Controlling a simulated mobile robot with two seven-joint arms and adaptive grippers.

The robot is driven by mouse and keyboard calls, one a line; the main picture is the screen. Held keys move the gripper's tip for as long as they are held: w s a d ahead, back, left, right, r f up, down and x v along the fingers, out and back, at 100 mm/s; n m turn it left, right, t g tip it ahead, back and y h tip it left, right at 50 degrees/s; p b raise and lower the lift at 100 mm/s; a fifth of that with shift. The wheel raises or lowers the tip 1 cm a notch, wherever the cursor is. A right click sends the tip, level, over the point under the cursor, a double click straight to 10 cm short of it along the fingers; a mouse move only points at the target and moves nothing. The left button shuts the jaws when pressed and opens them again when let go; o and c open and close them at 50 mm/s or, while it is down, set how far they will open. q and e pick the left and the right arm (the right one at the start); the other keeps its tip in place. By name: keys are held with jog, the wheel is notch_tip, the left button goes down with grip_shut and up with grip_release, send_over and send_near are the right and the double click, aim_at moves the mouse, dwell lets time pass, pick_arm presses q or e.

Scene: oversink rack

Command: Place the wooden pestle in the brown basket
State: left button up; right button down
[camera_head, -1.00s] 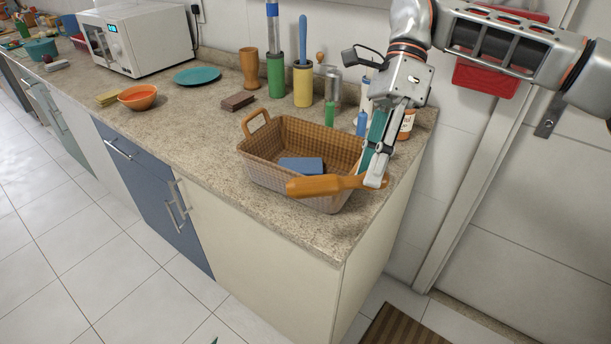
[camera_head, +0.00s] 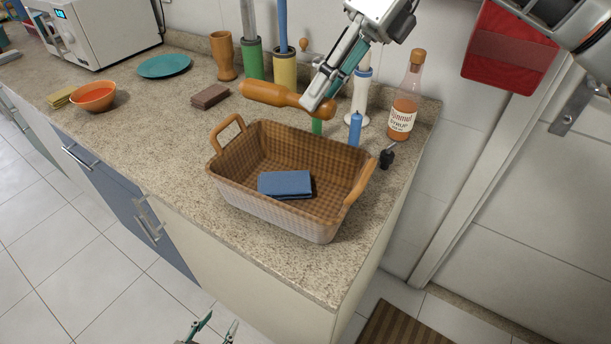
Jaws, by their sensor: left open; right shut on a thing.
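The wooden pestle (camera_head: 268,93) is held in my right gripper (camera_head: 318,103), which is shut on its handle end. The pestle lies roughly level in the picture, its thick end pointing left, up behind the basket. The brown basket (camera_head: 275,220) stands on the counter with its two orange-brown handles, and a folded blue cloth (camera_head: 285,184) lies inside it. The pestle shows above the basket's back rim in the picture and does not touch the basket. My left gripper (camera_head: 213,336) is open and empty at the bottom edge, low in front of the counter.
Behind the basket stand a green and a yellow holder (camera_head: 285,72), a wooden cup (camera_head: 223,56), a blue bottle (camera_head: 354,130) and a syrup bottle (camera_head: 404,100). A brown sponge block (camera_head: 210,96), an orange bowl (camera_head: 93,96) and a teal plate (camera_head: 164,66) lie left.

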jog(key=shift+s+f, duration=0.1)
jog(key=shift+f, duration=8.9)
jog(key=shift+f, duration=0.1)
jog(key=c, duration=1.8)
grip_release()
jog(key=shift+f, duration=0.1)
jog(key=shift+o, duration=0.2)
jog(key=shift+d+r, duration=0.1)
jog(key=shift+r, duration=0.25)
jog(key=v, duration=1.1)
jog(key=shift+d+r+b, duration=0.2)
jog(key=shift+r+b, duration=0.05)
jog(key=shift+b, duration=0.05)
